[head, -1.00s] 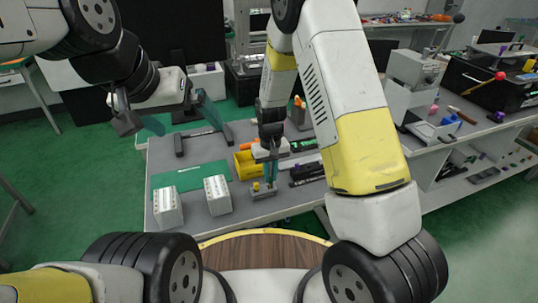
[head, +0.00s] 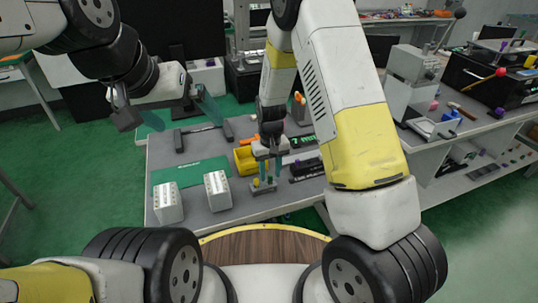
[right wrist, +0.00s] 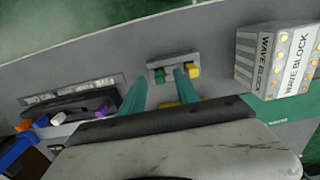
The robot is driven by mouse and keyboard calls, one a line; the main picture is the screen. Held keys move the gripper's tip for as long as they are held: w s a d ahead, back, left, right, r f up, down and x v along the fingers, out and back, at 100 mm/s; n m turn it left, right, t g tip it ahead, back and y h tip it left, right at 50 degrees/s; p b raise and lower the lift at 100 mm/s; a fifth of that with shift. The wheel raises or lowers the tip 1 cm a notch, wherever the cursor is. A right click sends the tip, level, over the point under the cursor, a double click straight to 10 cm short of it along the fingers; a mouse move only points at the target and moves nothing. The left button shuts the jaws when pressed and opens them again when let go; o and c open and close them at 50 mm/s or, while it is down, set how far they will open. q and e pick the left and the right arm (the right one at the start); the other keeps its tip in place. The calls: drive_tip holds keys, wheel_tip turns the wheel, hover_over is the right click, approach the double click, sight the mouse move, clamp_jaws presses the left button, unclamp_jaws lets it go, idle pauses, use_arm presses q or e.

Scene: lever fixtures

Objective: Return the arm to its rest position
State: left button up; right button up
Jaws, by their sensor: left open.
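My right gripper (head: 269,181) hangs above the front right of the grey table, its two teal fingers apart with nothing seen between them. A small grey lever fixture (head: 262,189) with yellow and green parts sits just below the fingertips. In the right wrist view the fixture (right wrist: 173,62) shows a green and a yellow block, beyond the tips of my right gripper (right wrist: 165,82). Whether the fingers touch it is unclear. My left gripper (head: 178,112) is open and empty, held above the table's back left.
Two white wave blocks (head: 168,203) (head: 217,190) stand left of the fixture on the grey table (head: 238,203). A yellow bin (head: 244,160) and dark labelled fixtures (head: 307,169) lie close to the right gripper. A side bench (head: 470,130) with equipment stands at right.

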wheel_tip(320, 180, up, 8)
drive_tip(key=shift+f, duration=0.1)
drive_tip(key=s+d+r+m+t+y, duration=0.1)
drive_tip(key=s+d+r, duration=0.25)
drive_tip(key=r, duration=0.55)
drive_tip(key=s+d+r+m+t+y, duration=0.1)
drive_tip(key=s+d+r+t, duration=0.2)
drive_tip(key=r, duration=0.6)
drive_tip(key=s+d+r+t, duration=0.1)
drive_tip(key=s+d+r, duration=0.1)
drive_tip(key=s+r, duration=0.2)
drive_tip(key=s+d+r+m+t, duration=0.1)
drive_tip(key=s+d+r, duration=0.2)
drive_tip(key=s, duration=0.7)
drive_tip(key=shift+d+r, duration=0.15)
drive_tip(key=shift+r, duration=0.5)
